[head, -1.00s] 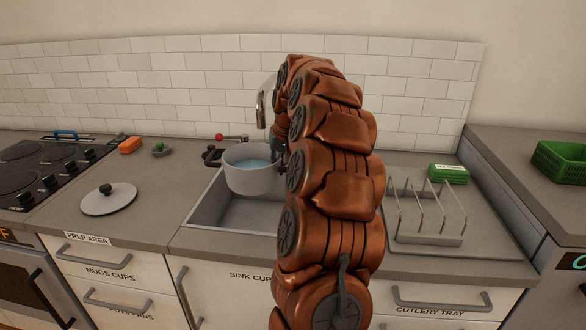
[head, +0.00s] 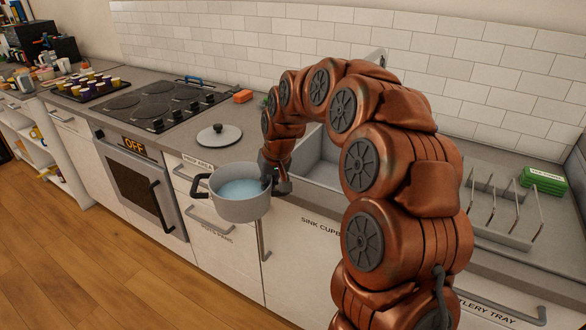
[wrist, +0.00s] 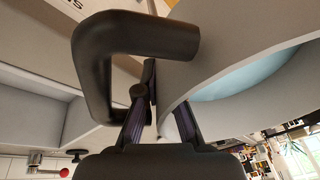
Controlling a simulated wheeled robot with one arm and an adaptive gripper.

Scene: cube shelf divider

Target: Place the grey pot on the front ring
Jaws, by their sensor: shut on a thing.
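The grey pot (head: 243,204) holds pale blue water and hangs level in the air in front of the counter edge in the head view. My gripper (head: 269,172) is shut on its near-side right handle, and the other dark handle points left. In the wrist view the pot's wall (wrist: 225,45) and the black handle (wrist: 92,60) fill the top, with my gripper's fingers (wrist: 152,105) at the handle. The black hob (head: 150,101) lies to the left with several dark round rings, all bare. The row of knobs is along its right side.
A grey lid (head: 219,135) with a black knob lies on the counter between hob and sink (head: 318,160). A tray of cups (head: 90,87) stands left of the hob. The floor (head: 90,250) in front is clear.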

